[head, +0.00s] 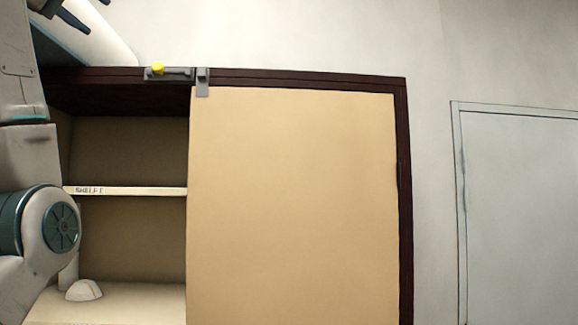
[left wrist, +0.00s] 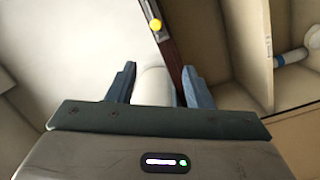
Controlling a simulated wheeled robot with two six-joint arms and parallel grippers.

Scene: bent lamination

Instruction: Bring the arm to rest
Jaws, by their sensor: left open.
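My left gripper (head: 98,17) is at the top left of the head view, above the cabinet's left top corner, partly cut off by the picture edge. In the left wrist view its two blue-grey fingers (left wrist: 158,68) stand apart. A pale rounded shape (left wrist: 153,87) shows between them in the picture; I see no grip on it. My left arm runs down the left edge of the head view, in front of the cabinet's open side. My right gripper is not in view.
A dark-framed cabinet (head: 404,200) has a tan door panel (head: 290,200) over its right part. The left part is open, with a labelled shelf (head: 140,190) and a white object (head: 84,290) below. A yellow knob (head: 157,68) sits on the top edge. A grey door (head: 520,210) stands right.

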